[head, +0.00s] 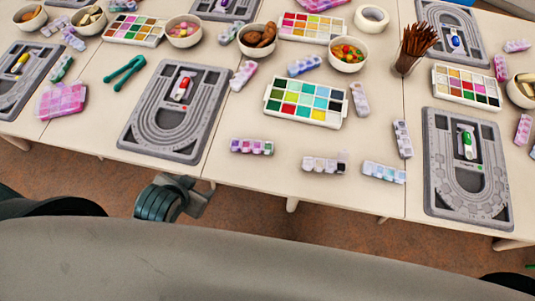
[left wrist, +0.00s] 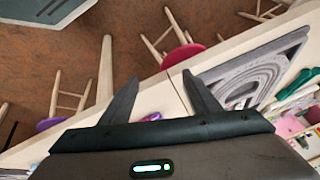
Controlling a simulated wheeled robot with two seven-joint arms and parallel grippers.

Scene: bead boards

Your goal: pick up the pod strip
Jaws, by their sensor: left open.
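Several pod strips lie on the table. A purple pod strip (head: 251,146) is near the front edge, right of the left bead board. A pale pod strip (head: 325,164) and a light blue one (head: 384,172) lie further right along that edge. I cannot tell which one the task means. My left gripper (head: 190,196) is in front of the table's edge, apart from all strips. In the left wrist view its two fingers (left wrist: 162,88) are spread with nothing held. A small purple thing (left wrist: 152,117) shows beyond them, partly hidden. My right gripper is out of view.
A grey bead board (head: 135,139) lies left of the strips and another (head: 435,190) right. A paint tray (head: 300,120), bowls (head: 347,66) and a brown stick holder (head: 405,64) stand behind. Bare tabletop (head: 225,170) lies near the front edge. Stools show in the left wrist view (left wrist: 185,55).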

